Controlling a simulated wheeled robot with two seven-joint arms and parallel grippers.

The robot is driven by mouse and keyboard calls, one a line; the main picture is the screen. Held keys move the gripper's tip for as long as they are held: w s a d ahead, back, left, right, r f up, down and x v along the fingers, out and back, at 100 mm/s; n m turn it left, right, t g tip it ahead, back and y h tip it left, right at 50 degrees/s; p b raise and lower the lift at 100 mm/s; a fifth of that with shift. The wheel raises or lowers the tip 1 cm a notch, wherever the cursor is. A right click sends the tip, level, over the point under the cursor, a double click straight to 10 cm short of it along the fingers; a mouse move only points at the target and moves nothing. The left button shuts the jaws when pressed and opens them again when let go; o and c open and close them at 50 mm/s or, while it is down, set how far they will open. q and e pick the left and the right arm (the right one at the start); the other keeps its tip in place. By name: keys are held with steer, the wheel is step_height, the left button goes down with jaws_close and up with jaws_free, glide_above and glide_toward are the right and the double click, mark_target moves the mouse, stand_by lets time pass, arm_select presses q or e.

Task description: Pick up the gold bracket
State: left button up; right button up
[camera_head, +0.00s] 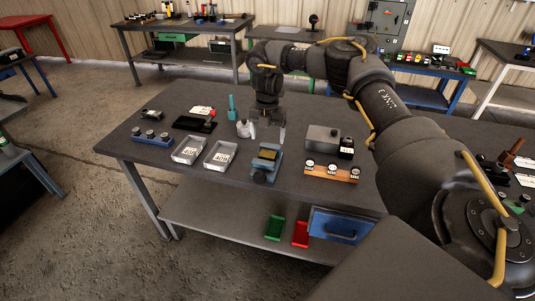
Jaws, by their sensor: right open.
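A small gold piece, which looks like the gold bracket (268,154), sits on top of a blue vise-like fixture (262,174) near the front middle of the dark workbench. My right gripper (268,136) points down just behind and above the gold piece. Its two fingers are apart, and nothing shows between them. A white bottle-like object (246,129) stands at the left finger, and I cannot tell if they touch. My left gripper is out of view.
Two clear labelled trays (188,150) (220,155) lie left of the fixture. An orange block with dials (331,172) and a grey box (322,138) stand to the right. A teal upright tool (232,108) is behind. The bench's front left corner is bare.

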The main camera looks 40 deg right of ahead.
mark_target(268, 153)
steer(key=shift+w+f, duration=0.25)
steer(key=shift+f, duration=0.8)
steer(key=shift+s+f, duration=0.1)
steer(key=shift+f, duration=0.05)
steer(key=shift+s+d+f+p, duration=0.1)
steer(key=shift+f+p, duration=0.05)
steer(key=shift+p, duration=0.25)
step_height(268, 153, down, 5)
steer(key=shift+d+r+p, duration=0.1)
steer(key=shift+p, duration=0.85)
steer(key=c, duration=1.1)
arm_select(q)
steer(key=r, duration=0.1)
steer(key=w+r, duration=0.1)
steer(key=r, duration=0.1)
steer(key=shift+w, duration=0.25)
arm_select(e)
steer(key=shift+c, duration=0.5)
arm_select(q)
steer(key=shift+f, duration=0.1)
arm_select(e)
steer(key=shift+w, duration=0.2)
